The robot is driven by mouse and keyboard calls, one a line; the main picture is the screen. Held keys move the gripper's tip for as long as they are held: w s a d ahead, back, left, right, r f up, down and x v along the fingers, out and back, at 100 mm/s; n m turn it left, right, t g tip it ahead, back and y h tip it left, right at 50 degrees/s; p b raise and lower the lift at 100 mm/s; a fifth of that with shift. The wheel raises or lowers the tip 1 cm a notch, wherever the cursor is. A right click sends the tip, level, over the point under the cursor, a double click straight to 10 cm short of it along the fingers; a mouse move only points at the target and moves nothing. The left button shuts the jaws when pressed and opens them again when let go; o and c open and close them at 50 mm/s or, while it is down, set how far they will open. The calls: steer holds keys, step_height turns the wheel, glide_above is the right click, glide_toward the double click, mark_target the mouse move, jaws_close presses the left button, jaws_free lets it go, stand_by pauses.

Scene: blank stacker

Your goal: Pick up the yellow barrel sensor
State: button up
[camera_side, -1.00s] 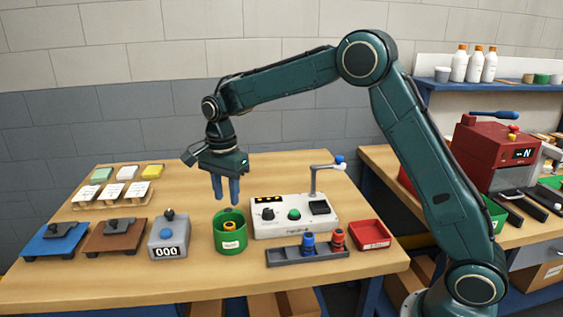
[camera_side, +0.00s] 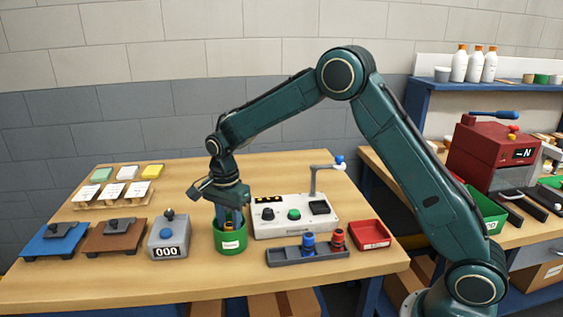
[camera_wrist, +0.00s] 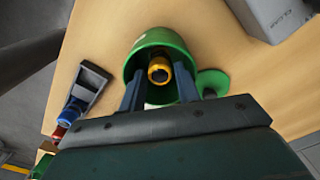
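The yellow barrel sensor (camera_wrist: 159,71) stands inside a green cup (camera_side: 230,242), its dark round end facing up in the wrist view. The cup also shows in the wrist view (camera_wrist: 143,42). My gripper (camera_wrist: 160,88) is open, with its two blue fingers pointing down at the cup. In the wrist view the fingers lie on either side of the sensor, with gaps between them and it. In the side view the fingertips are at or inside the cup's mouth, and a bit of yellow shows between them. The sensor's lower part is hidden in the cup.
A dark tray (camera_side: 281,258) holds a blue sensor (camera_side: 308,243) and a red one (camera_side: 338,239). A white control box (camera_side: 283,228) stands behind the cup, a grey counter box (camera_side: 168,238) to its left, and a red bin (camera_side: 371,236) to the right.

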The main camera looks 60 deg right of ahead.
mark_target(229, 224)
steer(key=shift+f, duration=1.8)
steer(key=c, duration=0.6)
